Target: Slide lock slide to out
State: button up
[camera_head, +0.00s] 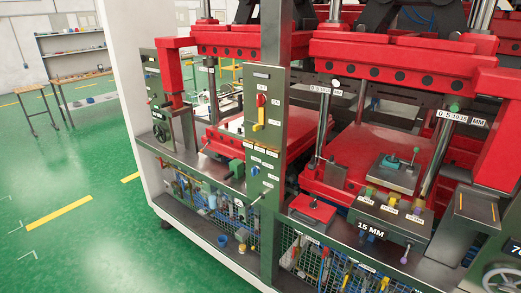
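No label that I can read names the lock slide, and I cannot tell which part it is. A grey-green upright panel (265,128) near the middle carries a red knob (261,100), a yellow handle (259,119) and small white labels. To its right, a grey box (390,222) marked 15 MM has several coloured knobs on top and a purple ball knob (404,260) low at its front. My gripper is not in view.
Red press frames (400,60) fill the right side. Mesh-fronted bins (335,270) hold tools below the ledge. A handwheel (500,280) is at the lower right corner. Work tables (85,76) and a shelf stand at the far left. The green floor (75,170) at left is clear.

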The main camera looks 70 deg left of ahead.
aim_at(259, 126)
jog(key=u, duration=2.45)
